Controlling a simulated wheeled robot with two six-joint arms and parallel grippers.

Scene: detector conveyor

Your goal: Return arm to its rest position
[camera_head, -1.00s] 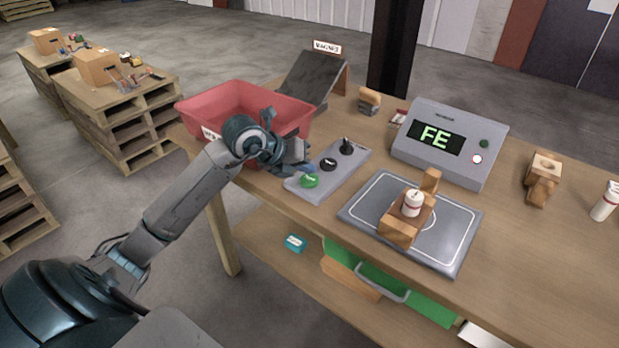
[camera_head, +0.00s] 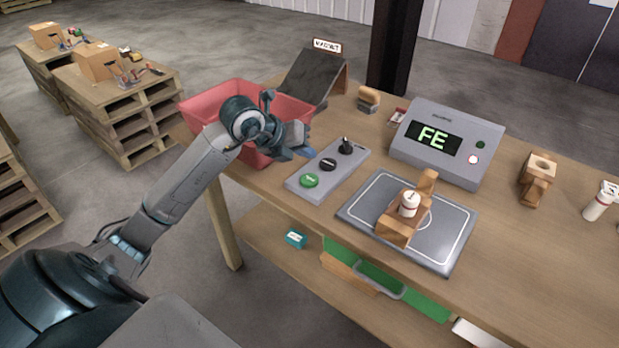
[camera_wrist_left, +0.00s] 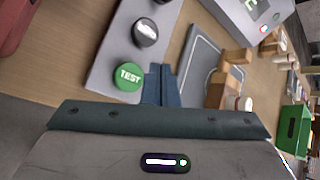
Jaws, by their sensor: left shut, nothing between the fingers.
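My left gripper (camera_head: 300,151) is shut and empty. In the head view it is in the air in front of the red bin, left of the grey button panel (camera_head: 329,171). In the left wrist view its closed fingers (camera_wrist_left: 160,85) show beside the green TEST button (camera_wrist_left: 129,76). My right gripper is not in view.
The red bin (camera_head: 196,105) stands at the table's left end. A grey detector box (camera_head: 398,148) reads FE. A wooden block with a white bottle (camera_head: 409,205) sits on the grey plate (camera_head: 452,222). A wooden stand (camera_head: 540,170) is further right.

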